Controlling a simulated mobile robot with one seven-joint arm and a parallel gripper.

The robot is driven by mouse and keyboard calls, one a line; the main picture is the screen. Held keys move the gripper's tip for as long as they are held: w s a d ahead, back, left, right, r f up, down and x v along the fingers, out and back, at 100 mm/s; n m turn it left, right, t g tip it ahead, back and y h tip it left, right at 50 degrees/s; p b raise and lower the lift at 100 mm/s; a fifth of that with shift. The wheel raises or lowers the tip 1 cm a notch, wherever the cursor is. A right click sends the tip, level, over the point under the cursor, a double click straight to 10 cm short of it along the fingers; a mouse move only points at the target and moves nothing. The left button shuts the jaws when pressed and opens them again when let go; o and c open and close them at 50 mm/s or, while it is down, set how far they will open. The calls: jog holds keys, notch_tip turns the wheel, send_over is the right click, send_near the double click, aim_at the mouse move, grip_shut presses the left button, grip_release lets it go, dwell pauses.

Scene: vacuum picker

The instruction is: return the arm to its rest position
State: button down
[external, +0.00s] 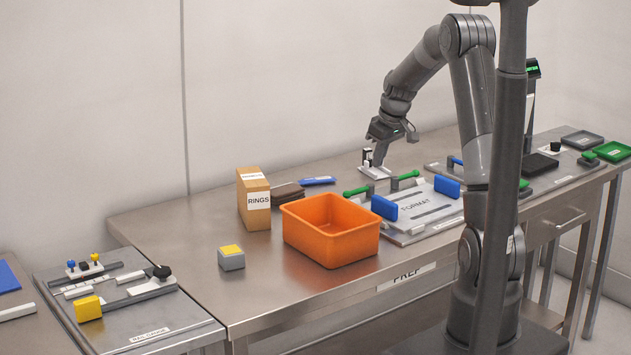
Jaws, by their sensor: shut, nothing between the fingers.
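My arm rises from its base at the right front and bends over the steel table (190,222). My gripper (378,163) points down near the back of the table. It is shut, with nothing seen held in it. Its tips are close to a small white fixture with a dark part (371,170); I cannot tell whether they touch it.
An orange bin (331,246), a RINGS box (254,202) and a grey block with a yellow top (231,258) stand left of my gripper. A FORMAT plate (421,209) with blue and green handles lies in front. A dark upright post (511,130) crosses before my arm.

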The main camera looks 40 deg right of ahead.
jog(key=s+a+r+t, duration=0.1)
jog(key=s+a+r, duration=1.2)
jog(key=s, duration=0.1)
jog(key=s+a+m, duration=0.1)
jog(key=s+a, duration=0.2)
jog(key=s, duration=0.6)
jog(key=s+a+m+t, duration=0.1)
jog(key=s+a, duration=0.2)
jog(key=s, duration=0.6)
jog(key=shift+a+r+h, duration=0.3)
jog(key=shift+a+h, duration=0.1)
jog(key=c, duration=2.1)
grip_release()
jog(key=shift+s, duration=0.1)
